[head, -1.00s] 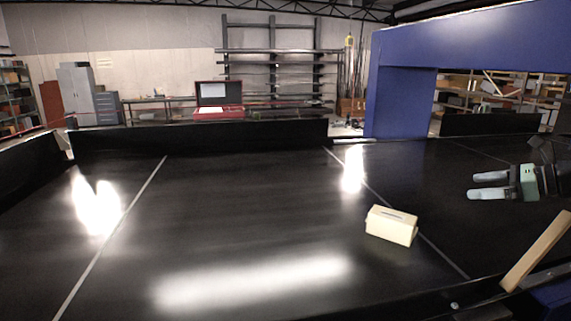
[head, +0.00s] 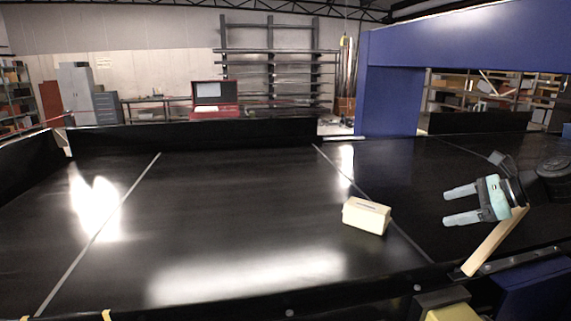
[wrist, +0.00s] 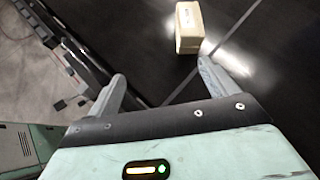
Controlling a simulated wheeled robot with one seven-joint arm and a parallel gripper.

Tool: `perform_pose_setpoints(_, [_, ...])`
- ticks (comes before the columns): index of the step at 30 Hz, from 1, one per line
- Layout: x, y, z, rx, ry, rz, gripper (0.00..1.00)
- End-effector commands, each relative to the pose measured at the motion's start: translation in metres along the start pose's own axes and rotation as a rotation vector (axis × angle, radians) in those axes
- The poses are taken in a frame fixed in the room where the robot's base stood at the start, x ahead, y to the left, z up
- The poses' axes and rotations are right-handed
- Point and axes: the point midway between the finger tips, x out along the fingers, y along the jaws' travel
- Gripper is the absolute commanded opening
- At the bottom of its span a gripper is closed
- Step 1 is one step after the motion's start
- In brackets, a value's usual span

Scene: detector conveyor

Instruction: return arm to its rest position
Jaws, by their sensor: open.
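My gripper (head: 462,205) is at the right of the head view, above the black conveyor surface. Its two fingers are spread apart and point left, with nothing between them. A cream box (head: 366,216) sits on the conveyor to the left of the fingers, apart from them. In the wrist view both fingers (wrist: 163,85) show spread and empty. The box (wrist: 188,27) lies beyond the right finger in that view, also apart from it.
The black conveyor (head: 240,210) has raised side walls and thin pale lines. A blue arch (head: 392,95) stands at the back right. A wooden bar (head: 492,243) slants up at the near right edge, close below my gripper. The conveyor's middle and left are clear.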

Motion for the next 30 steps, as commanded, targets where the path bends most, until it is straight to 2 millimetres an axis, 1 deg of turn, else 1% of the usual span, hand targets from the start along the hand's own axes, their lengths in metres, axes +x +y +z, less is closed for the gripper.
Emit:
perform_pose_setpoints(1, [0.012,0.011,-0.001,-0.043,0.031,0.031,0.85])
perform_pose_setpoints(3, [0.028,0.028,-0.004,-0.114,0.078,0.078,0.85])
perform_pose_setpoints(5, [0.04,0.044,-0.008,-0.183,0.121,0.122,0.85])
perform_pose_setpoints(8, [0.059,0.075,-0.017,-0.326,0.201,0.209,0.85])
perform_pose_setpoints(9, [0.066,0.088,-0.021,-0.395,0.237,0.25,0.85])
perform_pose_setpoints(11, [0.073,0.111,-0.028,-0.517,0.295,0.322,0.85])
perform_pose_setpoints(12, [0.075,0.126,-0.034,-0.605,0.335,0.372,0.85])
perform_pose_setpoints(13, [0.075,0.137,-0.037,-0.673,0.364,0.41,0.85])
perform_pose_setpoints(15, [0.071,0.158,-0.044,-0.832,0.423,0.493,0.85])
perform_pose_setpoints(17, [0.063,0.172,-0.047,-0.963,0.467,0.56,0.85])
perform_pose_setpoints(21, [0.037,0.198,-0.047,-1.26,0.542,0.696,0.85])
perform_pose_setpoints(24, [0.018,0.21,-0.042,-1.438,0.572,0.764,0.85])
perform_pose_setpoints(30, [-0.01,0.227,-0.031,-1.684,0.589,0.841,0.85])
